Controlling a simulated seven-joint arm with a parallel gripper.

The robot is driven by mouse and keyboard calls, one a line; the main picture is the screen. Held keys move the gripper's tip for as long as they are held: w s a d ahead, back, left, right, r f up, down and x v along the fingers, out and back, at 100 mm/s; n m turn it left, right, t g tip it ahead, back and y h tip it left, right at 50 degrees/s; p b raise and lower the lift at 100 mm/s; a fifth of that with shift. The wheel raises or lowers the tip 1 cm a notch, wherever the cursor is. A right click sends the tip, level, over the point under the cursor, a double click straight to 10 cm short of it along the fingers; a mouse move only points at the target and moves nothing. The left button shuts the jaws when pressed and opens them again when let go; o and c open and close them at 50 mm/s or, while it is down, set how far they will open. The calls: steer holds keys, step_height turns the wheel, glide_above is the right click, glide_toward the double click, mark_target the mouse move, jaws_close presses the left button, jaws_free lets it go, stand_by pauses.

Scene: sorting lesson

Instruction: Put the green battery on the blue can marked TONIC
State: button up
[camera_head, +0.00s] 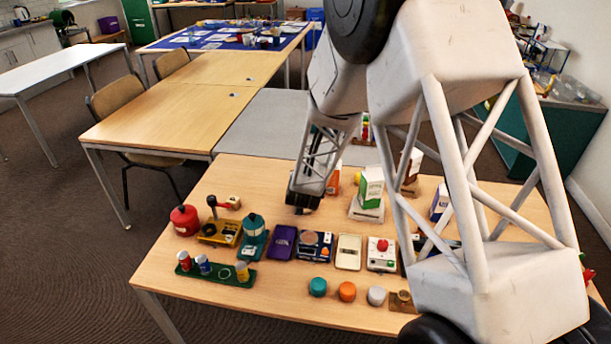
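My gripper (300,207) hangs low over the table, behind the purple case and the blue device. Its dark fingers are small and shadowed, so I cannot tell whether they are open or shut, or whether they hold anything. A small blue and white can (203,265) stands upright on a green tray (228,277) at the table's front left, well left of and nearer than my gripper. Its marking is too small to read. I cannot make out a green battery; my arm hides part of the table's right side.
Behind stand a red canister (185,220) and a teal lantern-like object (253,234). A purple case (282,242), teal knob (317,287) and green-white carton (371,187) stand nearby. The front left is clear.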

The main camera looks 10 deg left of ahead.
steer(key=shift+f, duration=0.15)
steer(key=o, duration=1)
steer(key=shift+c, duration=0.2)
steer(key=shift+s+r, duration=0.45)
steer(key=shift+s, duration=0.1)
steer(key=v, duration=1)
steer(key=shift+s+d, duration=0.15)
steer(key=shift+s, duration=0.2)
steer(key=shift+r, duration=0.15)
